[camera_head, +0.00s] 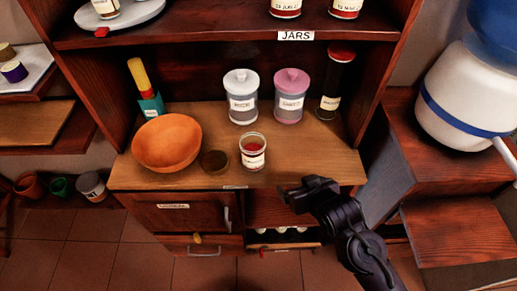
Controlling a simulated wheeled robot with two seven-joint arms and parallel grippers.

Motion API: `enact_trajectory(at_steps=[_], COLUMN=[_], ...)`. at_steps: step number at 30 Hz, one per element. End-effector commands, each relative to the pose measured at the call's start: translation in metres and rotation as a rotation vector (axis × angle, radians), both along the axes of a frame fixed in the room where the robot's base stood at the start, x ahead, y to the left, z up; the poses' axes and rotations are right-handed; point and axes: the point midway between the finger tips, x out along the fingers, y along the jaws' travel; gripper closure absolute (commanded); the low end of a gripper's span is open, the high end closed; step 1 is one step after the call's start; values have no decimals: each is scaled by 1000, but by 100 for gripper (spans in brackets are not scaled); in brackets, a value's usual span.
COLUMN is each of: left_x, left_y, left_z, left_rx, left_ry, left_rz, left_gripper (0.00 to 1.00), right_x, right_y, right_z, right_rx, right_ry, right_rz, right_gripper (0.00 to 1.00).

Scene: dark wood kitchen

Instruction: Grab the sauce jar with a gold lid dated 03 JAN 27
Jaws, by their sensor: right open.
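A small glass jar (253,155) with red contents and a white label stands upright on the wooden counter. Its top looks pale, and I cannot read its label. A small dark brown round thing (215,163), perhaps a lid, is just left of it. Two more jars with red contents, a left one (286,8) and a right one (346,8), stand on the upper shelf. Their tops are cut off by the picture edge, and their dates are too small to read surely. My right gripper (308,190) is open and empty, at the counter's front edge, right of the counter jar and apart from it. My left gripper is out of view.
An orange bowl (167,143) stands at the counter's left. Grey (241,100) and pink (291,98) canisters and a tall dark bottle (335,85) stand behind. The shelf labelled JARS (230,35) overhangs the counter. A white-and-blue vessel (462,100) is at the right.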

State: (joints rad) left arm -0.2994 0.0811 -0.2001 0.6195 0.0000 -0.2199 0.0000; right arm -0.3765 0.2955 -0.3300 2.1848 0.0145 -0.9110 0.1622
Motion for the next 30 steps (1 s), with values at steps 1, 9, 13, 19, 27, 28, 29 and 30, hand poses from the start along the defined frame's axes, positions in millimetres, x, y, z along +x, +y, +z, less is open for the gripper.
enact_trajectory(at_steps=[1, 9, 13, 19, 27, 28, 29, 30], left_x=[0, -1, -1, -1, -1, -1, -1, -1], left_y=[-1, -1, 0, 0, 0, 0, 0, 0], left_z=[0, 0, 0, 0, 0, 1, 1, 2], left_rx=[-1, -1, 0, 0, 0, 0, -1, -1], left_ry=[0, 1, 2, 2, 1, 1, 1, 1], left_rz=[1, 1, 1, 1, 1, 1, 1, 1], left_gripper=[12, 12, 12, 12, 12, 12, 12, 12], right_x=[6, 34, 46, 55, 51, 52, 53, 55], right_y=[5, 35, 51, 67, 66, 67, 68, 71], right_z=[-1, 0, -1, -5, -6, -6, -5, -5], right_rx=[8, 90, 151, 288, 393, 395, 398, 401], right_ry=[-30, -219, -333, -532, -632, -636, -637, -638], right_rz=[15, 104, 176, 347, 469, 472, 473, 474], right_gripper=[15, 15, 15, 15, 15, 15, 15, 15])
